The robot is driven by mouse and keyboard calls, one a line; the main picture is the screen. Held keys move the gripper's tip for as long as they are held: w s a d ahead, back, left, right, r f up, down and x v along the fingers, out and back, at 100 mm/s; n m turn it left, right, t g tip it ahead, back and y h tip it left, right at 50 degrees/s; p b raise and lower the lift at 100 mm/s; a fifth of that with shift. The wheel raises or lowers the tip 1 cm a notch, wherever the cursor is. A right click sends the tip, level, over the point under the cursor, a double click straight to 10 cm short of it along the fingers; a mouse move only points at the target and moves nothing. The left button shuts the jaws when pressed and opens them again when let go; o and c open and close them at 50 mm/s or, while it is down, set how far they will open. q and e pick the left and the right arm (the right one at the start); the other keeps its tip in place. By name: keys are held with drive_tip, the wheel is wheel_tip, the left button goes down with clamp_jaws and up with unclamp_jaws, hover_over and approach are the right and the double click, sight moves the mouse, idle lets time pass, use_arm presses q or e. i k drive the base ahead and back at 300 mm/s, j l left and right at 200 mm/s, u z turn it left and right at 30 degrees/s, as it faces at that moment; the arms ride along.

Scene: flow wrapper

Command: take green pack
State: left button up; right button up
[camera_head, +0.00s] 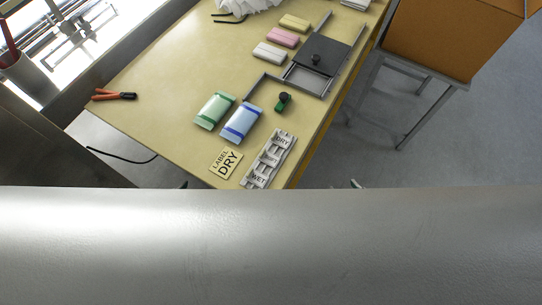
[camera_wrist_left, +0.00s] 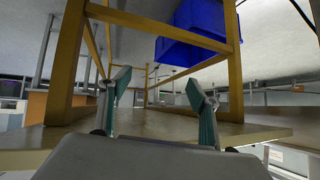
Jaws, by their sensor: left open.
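The green pack (camera_head: 215,111) lies on the tan table in the head view, a pale green block with darker green end bands. It is just left of a blue-banded pack (camera_head: 241,122), nearly touching it. In the left wrist view my left gripper (camera_wrist_left: 158,82) is open, with two teal-padded fingers spread apart and nothing between them. No pack shows in that view. In the head view a large grey surface covers the bottom and hides nearly all of my grippers. A small bit of what looks like my right gripper (camera_head: 357,183) shows above its edge.
Yellow, pink and white packs (camera_head: 283,37) lie further back beside a dark plate on rails (camera_head: 322,55). Pliers (camera_head: 114,95) lie at the left edge; the table (camera_head: 165,90) between is bare.

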sight(215, 110)
drive_tip(key=l+u, duration=1.15)
drive_tip(key=k+l+u, duration=0.1)
drive_tip(key=u, duration=0.25)
